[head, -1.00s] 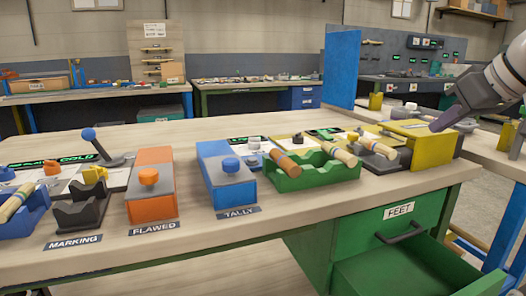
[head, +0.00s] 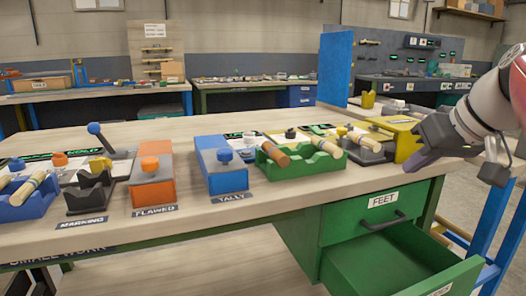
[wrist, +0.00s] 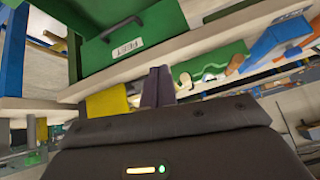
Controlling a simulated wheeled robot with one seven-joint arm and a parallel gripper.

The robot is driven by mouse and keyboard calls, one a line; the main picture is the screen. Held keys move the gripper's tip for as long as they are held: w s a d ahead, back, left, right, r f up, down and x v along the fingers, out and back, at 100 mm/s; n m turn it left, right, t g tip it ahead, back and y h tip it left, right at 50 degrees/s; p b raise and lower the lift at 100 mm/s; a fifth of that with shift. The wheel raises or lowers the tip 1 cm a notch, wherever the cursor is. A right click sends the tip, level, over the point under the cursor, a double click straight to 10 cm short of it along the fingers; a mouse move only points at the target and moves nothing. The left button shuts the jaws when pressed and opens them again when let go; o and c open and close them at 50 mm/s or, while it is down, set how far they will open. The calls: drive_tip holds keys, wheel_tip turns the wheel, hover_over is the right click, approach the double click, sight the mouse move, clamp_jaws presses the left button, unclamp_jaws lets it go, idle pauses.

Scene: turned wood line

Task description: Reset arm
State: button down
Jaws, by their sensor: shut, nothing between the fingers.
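My gripper (head: 416,166) is at the right side of the head view, in front of the bench's right end and close to the yellow box (head: 408,140). Its fingers are together with nothing between them. In the wrist view the shut fingers (wrist: 158,86) point toward the bench edge, between the yellow box (wrist: 107,102) and the green rack (wrist: 212,62). My arm hides part of the bench's right end in the head view.
Along the bench are the green rack (head: 303,163), blue TALLY box (head: 222,168), orange FLAWED box (head: 152,188) and black MARKING cradle (head: 90,195). The bench top behind the boxes is largely clear.

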drive_tip(key=s+a+f+h, duration=0.1)
drive_tip(key=s+a+f, duration=0.2)
drive_tip(key=s+f, duration=0.2)
drive_tip(key=s+a+f+m+g+h, duration=0.1)
drive_tip(key=s+a+f, duration=0.3)
drive_tip(key=f, duration=0.8)
drive_tip(key=s+a+f+g, duration=0.1)
drive_tip(key=s+a+f, duration=0.3)
drive_tip(key=f, duration=0.4)
drive_tip(key=shift+s+f+m+h, duration=0.2)
drive_tip(key=shift+s+m+h, duration=0.2)
drive_tip(key=shift+s, duration=0.4)
